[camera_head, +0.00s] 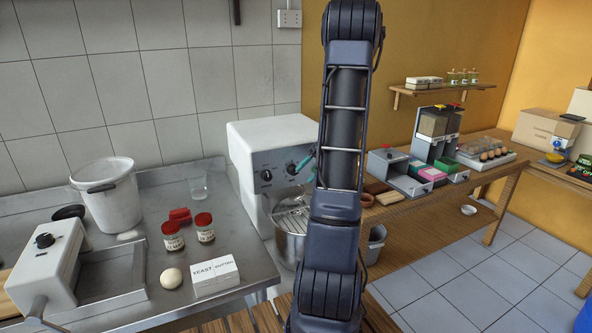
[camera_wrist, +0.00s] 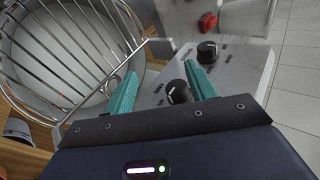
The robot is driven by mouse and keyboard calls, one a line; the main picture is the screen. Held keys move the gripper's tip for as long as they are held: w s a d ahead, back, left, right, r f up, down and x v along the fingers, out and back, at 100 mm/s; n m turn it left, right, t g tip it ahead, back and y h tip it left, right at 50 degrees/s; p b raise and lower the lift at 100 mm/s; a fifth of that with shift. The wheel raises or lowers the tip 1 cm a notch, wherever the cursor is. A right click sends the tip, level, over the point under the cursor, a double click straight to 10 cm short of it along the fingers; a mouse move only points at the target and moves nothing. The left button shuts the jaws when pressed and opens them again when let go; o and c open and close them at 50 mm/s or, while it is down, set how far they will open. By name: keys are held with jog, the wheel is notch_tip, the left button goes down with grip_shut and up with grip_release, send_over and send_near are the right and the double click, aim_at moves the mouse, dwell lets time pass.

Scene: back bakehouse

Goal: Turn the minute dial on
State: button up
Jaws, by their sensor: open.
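The mixer's grey control panel (camera_wrist: 225,75) carries two black dials with labels too small to read, so I cannot tell which is the minute dial. The nearer dial (camera_wrist: 177,92) has a pale pointer line and shows between the fingers of my gripper (camera_wrist: 161,70). The farther dial (camera_wrist: 207,50) lies just beyond the right fingertip. My gripper is open, with teal fingers apart. Whether they touch the panel is unclear. In the head view, the white mixer (camera_head: 262,142) shows a left dial (camera_head: 266,176) and a right dial (camera_head: 292,168), with a teal finger beside the right one.
The wire bowl guard (camera_wrist: 72,45) is close to the left finger. My arm hides part of the mixer in the head view. The steel bench (camera_head: 140,240) holds a white bucket (camera_head: 108,205), two red-lidded jars (camera_head: 204,230) and a yeast box (camera_head: 215,277).

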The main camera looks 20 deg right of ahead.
aim_at(294, 168)
jog(key=a+r+n+t+h, duration=0.2)
jog(key=a+r+t+h, duration=0.1)
jog(key=r+h, duration=0.6)
jog(key=shift+w+x, duration=0.2)
jog(key=shift+x, duration=2.45)
jog(key=shift+w+x, duration=0.2)
jog(key=shift+x, duration=2.5)
jog(key=shift+r, duration=0.2)
jog(key=shift+c, duration=0.3)
jog(key=c, duration=0.9)
